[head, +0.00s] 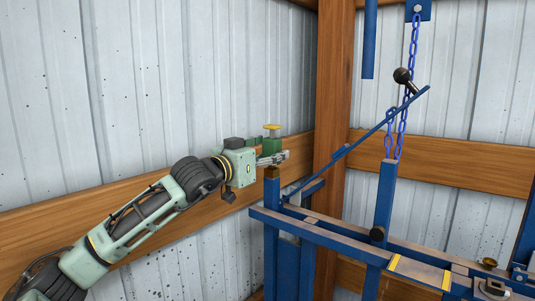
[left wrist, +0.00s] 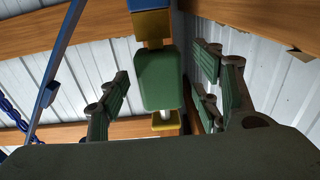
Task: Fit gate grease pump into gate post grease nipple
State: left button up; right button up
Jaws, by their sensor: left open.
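The grease pump is a green body with a yellow top (head: 271,127), upright above the blue gate post (head: 271,215). In the left wrist view, the pump's green body (left wrist: 160,78) shows between the fingers, its yellow part below it. The post's brownish-yellow nipple (head: 272,172) is directly under the pump; in the left wrist view the nipple (left wrist: 151,25) lines up with the green body. I cannot tell how deeply they are joined. My left gripper (head: 273,158) is open, with fingers on both sides of the pump and gaps visible. My right gripper is not in view.
Blue gate rails (head: 330,238) run to the right of the post. A slanted blue bar (head: 375,130) and hanging blue chain (head: 404,95) are further right. A wooden beam (head: 334,90) and corrugated wall (head: 210,75) stand behind. The space above the pump looks clear.

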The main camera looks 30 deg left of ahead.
pick_arm(q)
jog(key=shift+s, duration=0.1)
jog(key=s, duration=0.8)
jog(key=shift+a, duration=0.3)
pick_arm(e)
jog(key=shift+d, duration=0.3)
pick_arm(q)
jog(key=shift+w, duration=0.1)
